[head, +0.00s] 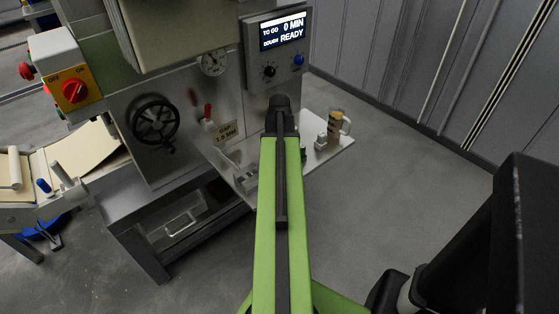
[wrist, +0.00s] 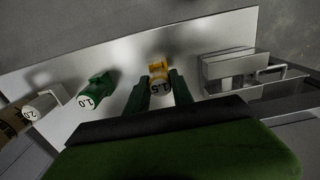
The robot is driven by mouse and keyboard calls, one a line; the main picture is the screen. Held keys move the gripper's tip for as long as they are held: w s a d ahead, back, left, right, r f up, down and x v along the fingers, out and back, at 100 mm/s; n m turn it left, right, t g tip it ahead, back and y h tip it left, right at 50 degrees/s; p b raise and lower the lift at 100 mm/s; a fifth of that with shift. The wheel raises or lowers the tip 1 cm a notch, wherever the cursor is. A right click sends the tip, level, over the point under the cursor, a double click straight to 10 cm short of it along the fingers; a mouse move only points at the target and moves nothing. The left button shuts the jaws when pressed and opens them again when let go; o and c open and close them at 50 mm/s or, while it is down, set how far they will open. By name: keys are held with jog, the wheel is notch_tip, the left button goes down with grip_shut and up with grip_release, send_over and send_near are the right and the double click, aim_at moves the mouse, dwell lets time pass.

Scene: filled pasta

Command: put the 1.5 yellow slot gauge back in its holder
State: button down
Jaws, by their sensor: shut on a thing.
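The yellow gauge (wrist: 159,72), marked 1.5, sits between the two fingers of my gripper (wrist: 159,88) in the wrist view. The gripper is shut on it, and its number face points toward the camera. A metal slotted block (wrist: 230,67), which looks like the holder, stands to the right of the gripper on the steel shelf (wrist: 125,65). I cannot tell whether the gauge touches the shelf. In the head view my arm hides the gripper and the yellow gauge.
A green gauge (wrist: 93,92) marked 1.0 and a white gauge (wrist: 42,104) marked 2.0 stand left of my gripper. The machine's panel (head: 278,45) rises behind my arm.

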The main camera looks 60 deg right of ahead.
jog(key=c, duration=1)
grip_release()
jog(key=shift+c, duration=0.2)
jog(key=shift+o, duration=0.5)
jog(key=shift+o, duration=0.7)
notch_tip(320, 180, up, 7)
jog(key=p, duration=0.7)
jog(key=shift+r, duration=0.1)
